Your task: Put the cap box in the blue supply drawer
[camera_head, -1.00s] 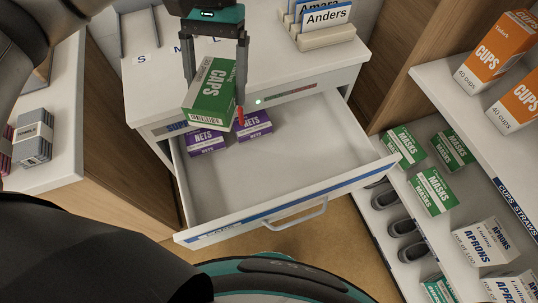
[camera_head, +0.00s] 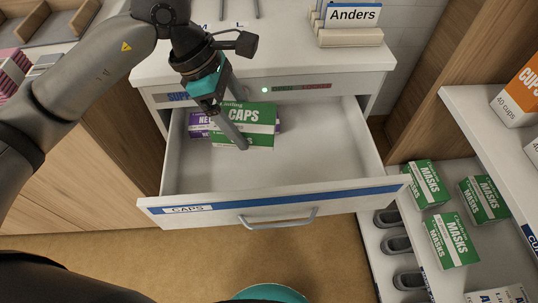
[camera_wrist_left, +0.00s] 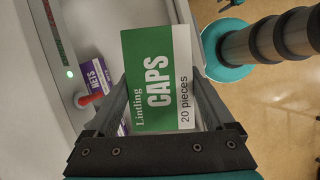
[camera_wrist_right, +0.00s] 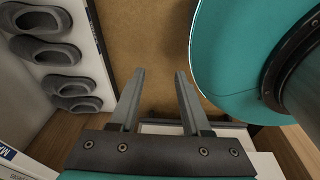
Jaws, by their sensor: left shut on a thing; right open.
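The green and white cap box (camera_head: 262,132) is between the fingers of my left gripper (camera_head: 238,138), over the back left part of the open drawer. The left wrist view shows its CAPS face (camera_wrist_left: 160,80) between the two fingers. The drawer (camera_head: 350,192) has a blue strip and a CAPS label on its front. I cannot tell whether the box touches the drawer floor. Purple nets boxes (camera_head: 199,127) lie in the drawer, partly hidden behind the cap box. My right gripper (camera_wrist_right: 160,75) is open and empty, away from the drawer.
The drawer's middle and right floor is bare. The cabinet top (camera_head: 285,62) holds a card rack (camera_head: 350,36). At the right, a shelf unit holds green masks boxes (camera_head: 452,240) and grey slippers (camera_head: 396,245). My right gripper faces brown floor, with slippers (camera_wrist_right: 45,55) at left.

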